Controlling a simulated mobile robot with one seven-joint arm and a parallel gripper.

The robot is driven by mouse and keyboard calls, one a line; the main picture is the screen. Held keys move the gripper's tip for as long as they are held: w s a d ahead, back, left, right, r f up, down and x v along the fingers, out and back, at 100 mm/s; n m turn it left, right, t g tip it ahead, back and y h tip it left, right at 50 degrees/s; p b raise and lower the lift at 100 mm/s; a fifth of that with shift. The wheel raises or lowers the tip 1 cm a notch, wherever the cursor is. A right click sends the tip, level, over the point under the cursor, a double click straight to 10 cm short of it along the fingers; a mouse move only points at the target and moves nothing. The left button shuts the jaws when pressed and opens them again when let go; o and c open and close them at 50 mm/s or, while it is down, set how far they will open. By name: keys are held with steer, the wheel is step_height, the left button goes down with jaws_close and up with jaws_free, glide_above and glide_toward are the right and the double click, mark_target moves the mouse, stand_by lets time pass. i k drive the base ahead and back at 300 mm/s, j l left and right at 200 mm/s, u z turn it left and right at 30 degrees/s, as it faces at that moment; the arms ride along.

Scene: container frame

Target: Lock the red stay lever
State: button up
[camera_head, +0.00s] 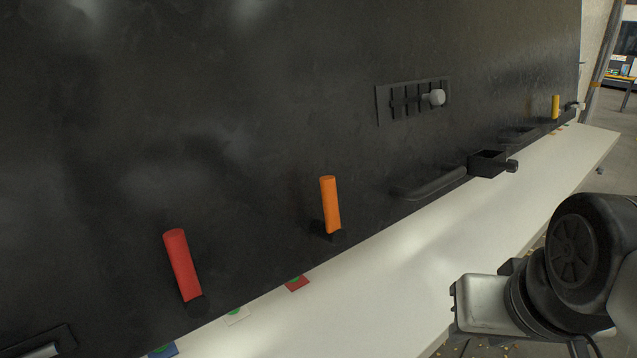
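The red stay lever (181,264) is a red cylindrical handle at the lower left of the black panel. It stands nearly upright, its top leaning slightly left, on a dark pivot at its lower end. Whether it is locked cannot be told from this view. Part of my arm (545,277) shows at the lower right, well to the right of the red lever and apart from the panel. My gripper's fingers do not show.
An orange lever (331,205) stands right of the red one. A slotted plate with a grey knob (437,97), a black box-like latch (487,163) and a yellow lever (556,107) lie farther right. A white ledge (400,265) runs below the panel, with coloured markers.

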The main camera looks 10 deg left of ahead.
mark_target(188, 292)
steer(key=k+j+u, duration=0.15)
steer(key=u, duration=1.45)
